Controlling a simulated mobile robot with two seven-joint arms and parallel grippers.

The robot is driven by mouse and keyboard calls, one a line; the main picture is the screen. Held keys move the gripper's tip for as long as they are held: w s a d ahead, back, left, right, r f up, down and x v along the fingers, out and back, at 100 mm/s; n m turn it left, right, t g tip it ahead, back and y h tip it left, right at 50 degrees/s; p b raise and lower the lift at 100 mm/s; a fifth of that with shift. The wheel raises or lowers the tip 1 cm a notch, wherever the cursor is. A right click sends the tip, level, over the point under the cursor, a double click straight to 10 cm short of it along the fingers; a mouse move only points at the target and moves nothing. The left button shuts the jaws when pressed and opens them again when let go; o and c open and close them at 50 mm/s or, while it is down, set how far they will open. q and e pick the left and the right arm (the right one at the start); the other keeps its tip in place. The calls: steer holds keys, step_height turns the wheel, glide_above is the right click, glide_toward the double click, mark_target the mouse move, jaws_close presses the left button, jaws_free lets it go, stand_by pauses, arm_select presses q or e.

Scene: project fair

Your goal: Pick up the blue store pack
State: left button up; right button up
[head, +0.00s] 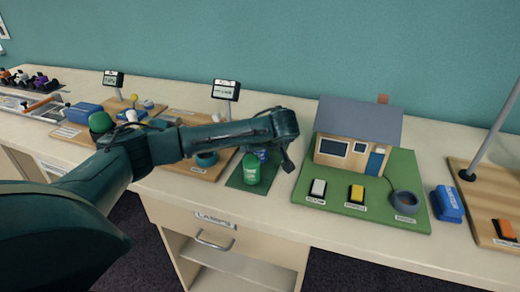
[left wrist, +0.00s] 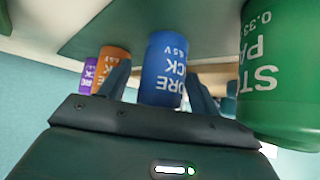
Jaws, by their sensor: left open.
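The blue store pack (left wrist: 166,62), a cylinder with white lettering, stands between the two fingers of my left gripper (left wrist: 156,74) in the left wrist view. The jaws are open, one finger on each side of it; I cannot tell whether they touch it. In the head view my wrist hides most of the blue pack (head: 263,154). A green store pack (left wrist: 285,75) stands close beside it, and it also shows in the head view (head: 251,170). Orange (left wrist: 114,66) and purple (left wrist: 89,75) packs stand on the other side in the wrist view. My right gripper is out of view.
The packs stand on a dark green mat (head: 236,180). To its right, a model house (head: 357,140) sits on a green board (head: 365,212) with switches. A blue block (head: 447,203) lies beyond. Wooden boards with display stands (head: 226,90) are at left. A drawer (head: 215,235) is below.

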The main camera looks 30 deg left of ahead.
arm_select(q)
steer(key=c, duration=1.1)
steer(key=shift+r, duration=0.1)
